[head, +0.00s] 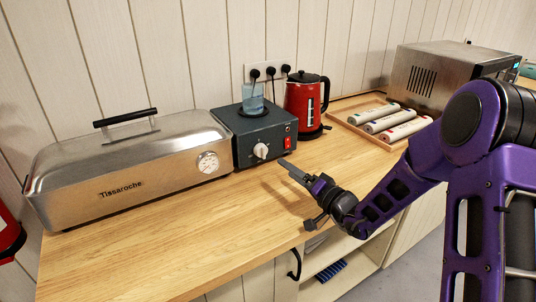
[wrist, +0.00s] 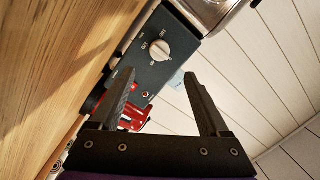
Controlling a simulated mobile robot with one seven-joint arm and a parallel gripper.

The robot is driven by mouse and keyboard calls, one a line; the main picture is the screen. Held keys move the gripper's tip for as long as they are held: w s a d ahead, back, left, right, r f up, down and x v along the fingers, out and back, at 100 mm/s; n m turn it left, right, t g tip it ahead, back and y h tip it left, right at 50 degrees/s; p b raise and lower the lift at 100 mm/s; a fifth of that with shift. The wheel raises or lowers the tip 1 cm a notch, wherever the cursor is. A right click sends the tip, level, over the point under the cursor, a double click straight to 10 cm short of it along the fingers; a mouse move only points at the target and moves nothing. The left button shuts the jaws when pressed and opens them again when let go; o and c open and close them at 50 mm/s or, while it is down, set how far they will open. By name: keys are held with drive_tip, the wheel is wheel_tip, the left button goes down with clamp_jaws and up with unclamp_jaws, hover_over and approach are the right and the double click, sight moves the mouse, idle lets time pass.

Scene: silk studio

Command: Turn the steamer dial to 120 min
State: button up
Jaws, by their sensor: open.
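The steamer (head: 110,165) is a long brushed-steel box with a domed lid and black handle, at the left of the counter. Its round silver dial (head: 208,162) is on the right end of its front face; its setting is too small to read. A sliver of steel casing (wrist: 212,10) shows at the top of the wrist view, without that dial. My gripper (head: 288,168) is open and empty, above the counter in front of the dark unit and right of the steamer dial. In the wrist view the gripper (wrist: 160,75) has both fingers apart, below a white knob.
The dark heater unit (head: 258,133) with a white knob (head: 261,151), red switch and glass beaker (head: 253,98) stands beside the steamer. Behind are a red kettle (head: 305,100), a wooden tray (head: 350,118) of rolls and a steel oven (head: 440,75). The front counter (head: 190,235) is clear.

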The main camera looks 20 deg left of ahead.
sight(265, 153)
drive_tip(key=x, duration=1)
drive_tip(key=shift+w+a, duration=0.1)
drive_tip(key=shift+a, duration=0.05)
clamp_jaws()
